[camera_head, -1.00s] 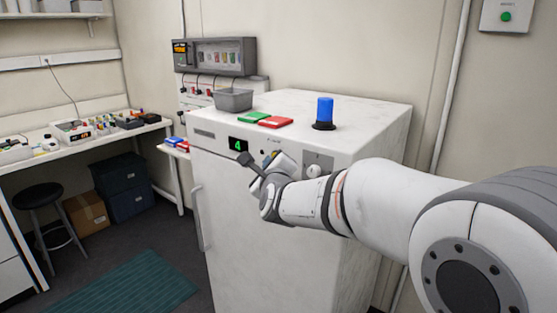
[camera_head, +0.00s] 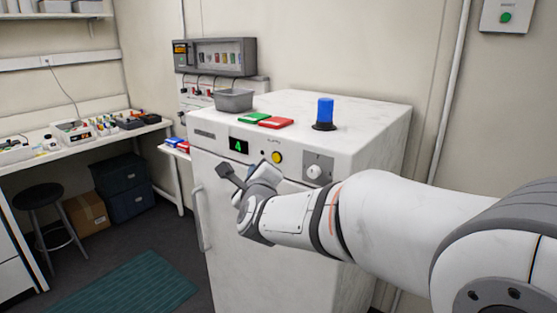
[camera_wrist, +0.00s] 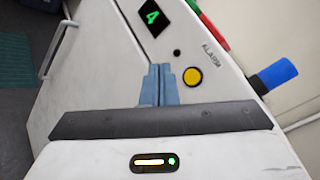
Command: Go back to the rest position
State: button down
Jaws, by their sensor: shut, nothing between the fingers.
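My gripper (camera_head: 226,172) is in front of the upper front of the white cabinet (camera_head: 262,245), below its display, and apart from it as far as I can tell. In the wrist view the two blue-grey fingers (camera_wrist: 160,84) are together with nothing between them. The display (camera_head: 238,146) reads a green 4. The yellow button (camera_head: 277,157) is on the panel to the right of the display. It also shows in the wrist view (camera_wrist: 192,77), near the word ALARM. A round knob (camera_head: 314,171) is farther right on the panel.
On the cabinet top are a grey bin (camera_head: 233,100), a green block (camera_head: 252,118), a red block (camera_head: 276,123) and a blue beacon (camera_head: 325,112). A bench (camera_head: 75,148) and stool (camera_head: 38,196) stand at left. Floor is open around the teal mat (camera_head: 125,285).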

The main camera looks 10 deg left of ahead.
jog(key=s+d+f+n+g+h, duration=0.15)
jog(key=d+f+n+g, duration=0.3)
jog(key=d+n, duration=0.55)
jog(key=s+d+f+n+g+h, duration=0.2)
jog(key=s+d+f+n+g, duration=0.2)
jog(key=s+d, duration=0.7)
jog(key=s+d+f+n+g+h, duration=0.3)
jog(key=s+d+f+n, duration=0.4)
jog(key=s+d, duration=0.5)
jog(key=d+f+g, duration=0.1)
jog(key=d, duration=0.3)
jog(key=shift+n+g, duration=0.3)
jog(key=shift+g, duration=0.05)
